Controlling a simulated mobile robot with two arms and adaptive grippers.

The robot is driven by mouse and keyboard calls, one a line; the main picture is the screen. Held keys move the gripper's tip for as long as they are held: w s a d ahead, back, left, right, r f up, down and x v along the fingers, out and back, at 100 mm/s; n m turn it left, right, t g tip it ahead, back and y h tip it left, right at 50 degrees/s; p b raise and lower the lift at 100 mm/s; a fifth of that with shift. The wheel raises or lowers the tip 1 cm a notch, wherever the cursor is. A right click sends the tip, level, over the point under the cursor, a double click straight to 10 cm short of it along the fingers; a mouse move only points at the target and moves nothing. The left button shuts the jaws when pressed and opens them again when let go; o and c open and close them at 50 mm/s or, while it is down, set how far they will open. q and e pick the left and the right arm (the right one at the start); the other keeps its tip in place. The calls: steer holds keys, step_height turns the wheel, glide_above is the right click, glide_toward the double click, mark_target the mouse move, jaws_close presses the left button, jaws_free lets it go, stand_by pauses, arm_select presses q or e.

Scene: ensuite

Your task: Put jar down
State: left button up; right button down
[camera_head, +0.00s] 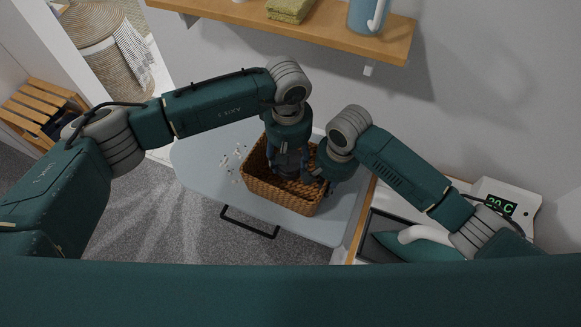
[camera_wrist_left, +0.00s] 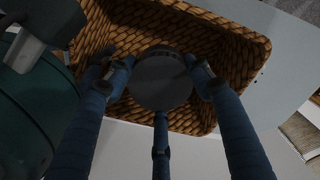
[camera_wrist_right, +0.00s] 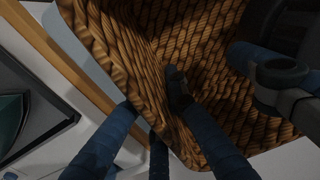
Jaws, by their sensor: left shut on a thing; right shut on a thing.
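A dark round jar (camera_wrist_left: 160,82) sits between the fingers of my left gripper in the left wrist view, seen by its dark flat top. My left gripper (camera_head: 289,168) is shut on it, pointing down into the woven wicker basket (camera_head: 285,198). The basket also shows in the left wrist view (camera_wrist_left: 240,50). I cannot tell whether the jar touches the basket's bottom. In the head view the gripper and arm mostly hide the jar. My right gripper (camera_wrist_right: 150,105) is shut on the basket's wall, one finger inside and the others outside.
The basket stands on a pale blue-grey board (camera_head: 205,165) with small light and dark bits (camera_head: 232,158) left of it. An iron (camera_head: 425,245) lies at the right.

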arm_select(q)
steer(key=shift+f, duration=3.3)
steer(key=o, duration=1.3)
steer(key=shift+f, duration=0.1)
steer(key=shift+o, duration=0.2)
step_height(320, 180, up, 12)
steer(key=shift+a+r, duration=0.1)
steer(key=shift+r, duration=0.05)
arm_select(e)
steer(key=c, duration=1.7)
jaws_free()
steer(key=shift+r, duration=0.15)
